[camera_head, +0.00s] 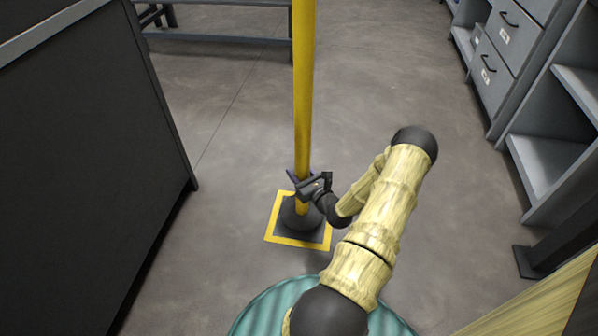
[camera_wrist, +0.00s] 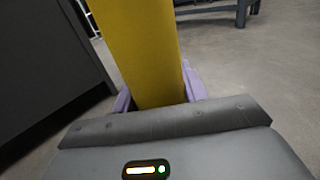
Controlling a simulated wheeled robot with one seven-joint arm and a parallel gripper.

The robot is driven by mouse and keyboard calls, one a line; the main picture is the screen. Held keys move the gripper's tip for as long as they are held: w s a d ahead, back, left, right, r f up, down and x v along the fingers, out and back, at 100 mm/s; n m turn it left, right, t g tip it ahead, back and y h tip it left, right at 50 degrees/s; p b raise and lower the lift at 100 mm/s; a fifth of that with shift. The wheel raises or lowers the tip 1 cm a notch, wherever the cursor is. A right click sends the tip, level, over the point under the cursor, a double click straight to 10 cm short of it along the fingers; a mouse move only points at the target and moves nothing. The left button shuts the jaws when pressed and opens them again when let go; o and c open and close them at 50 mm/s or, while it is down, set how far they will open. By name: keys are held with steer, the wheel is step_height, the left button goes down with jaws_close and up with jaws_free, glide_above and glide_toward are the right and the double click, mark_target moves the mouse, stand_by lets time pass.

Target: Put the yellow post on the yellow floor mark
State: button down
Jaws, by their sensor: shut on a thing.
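The yellow post (camera_head: 303,90) stands upright with a dark round base (camera_head: 299,216). In the head view the base lies inside the yellow square outline of the floor mark (camera_head: 329,235), with dark floor showing around it. I cannot tell whether the base touches the floor. My gripper (camera_head: 303,186) is shut around the lower part of the post, a little above the base. In the wrist view the post (camera_wrist: 142,50) rises between the purple fingers of my gripper (camera_wrist: 158,95). The base and the mark are out of the wrist view.
A dark cabinet (camera_head: 90,150) stands to the left of the mark. Grey drawers (camera_head: 500,50) and open shelves (camera_head: 550,150) line the right side. A grey metal frame (camera_head: 215,38) is at the back. The concrete floor (camera_head: 400,85) between them is clear.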

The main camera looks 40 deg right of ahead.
steer(key=shift+f+b, duration=1.1)
steer(key=shift+f, duration=0.5)
steer(key=c, duration=0.8)
jaws_free()
steer(key=shift+f, duration=0.15)
steer(key=shift+o, duration=0.2)
steer(key=shift+s+r+p, duration=0.2)
steer(key=shift+s+p, duration=0.35)
steer(key=s+a+p, duration=0.1)
steer(key=s+p, duration=0.5)
steer(key=s, duration=0.5)
